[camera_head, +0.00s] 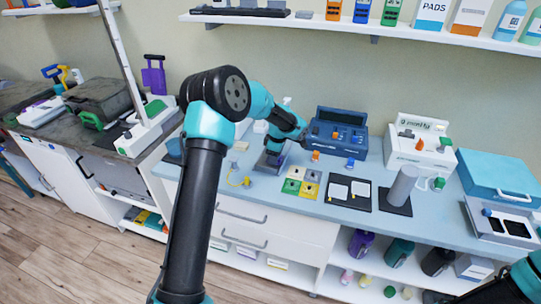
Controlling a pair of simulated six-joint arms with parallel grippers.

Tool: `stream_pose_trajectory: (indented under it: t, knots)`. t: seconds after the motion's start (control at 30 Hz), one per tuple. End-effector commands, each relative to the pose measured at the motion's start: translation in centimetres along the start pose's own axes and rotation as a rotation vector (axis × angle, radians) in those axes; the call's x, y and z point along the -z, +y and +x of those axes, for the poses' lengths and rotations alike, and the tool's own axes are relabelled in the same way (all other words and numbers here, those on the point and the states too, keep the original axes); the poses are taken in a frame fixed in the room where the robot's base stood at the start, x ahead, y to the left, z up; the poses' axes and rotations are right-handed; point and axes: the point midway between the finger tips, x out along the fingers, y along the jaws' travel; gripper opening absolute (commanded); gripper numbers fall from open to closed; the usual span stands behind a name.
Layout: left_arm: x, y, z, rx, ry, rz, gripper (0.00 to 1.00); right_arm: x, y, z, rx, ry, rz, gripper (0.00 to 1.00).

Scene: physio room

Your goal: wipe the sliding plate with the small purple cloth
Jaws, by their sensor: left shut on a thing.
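My left arm rises from the bottom and bends right over the light blue counter (430,218). Its gripper (273,156) points down near the back of the counter, left of the blue case. It is shut on a small purple thing, which looks like the purple cloth (274,158); little of it shows. The fingers and arm hide most of what lies under it, so I cannot tell whether the cloth touches a surface. I cannot pick out the sliding plate with certainty. Only part of my right arm shows at the bottom right; its gripper is out of view.
A blue case (336,133) and a white box (418,146) stand behind. Coloured squares (302,182), dark mats with white pads (348,192) and a grey cylinder (403,185) occupy the counter's middle. A blue-lidded unit (498,180) stands right. A shelf (350,27) hangs above.

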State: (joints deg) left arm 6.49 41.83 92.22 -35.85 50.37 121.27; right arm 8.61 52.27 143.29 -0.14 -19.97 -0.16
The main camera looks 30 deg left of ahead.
Motion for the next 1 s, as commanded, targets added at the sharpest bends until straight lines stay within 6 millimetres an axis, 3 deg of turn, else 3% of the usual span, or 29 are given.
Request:
stream_pose_trajectory:
  t: [0.33, 0.43, 1.0]
  knots:
    - [0.3, 1.0, -0.1, 0.002, 0.000, -0.009, 0.24, 0.0, 0.0, 0.0, 0.000, 0.000, 0.000, 0.43]
    - [0.6, 1.0, -2.1, -0.002, -0.001, -0.010, 0.24, 0.0, 0.0, 0.0, 0.000, 0.000, 0.000, 0.43]
    - [1.3, 0.8, -5.2, 0.002, 0.000, -0.014, 0.24, 0.0, 0.0, 0.0, 0.000, 0.000, 0.000, 0.43]
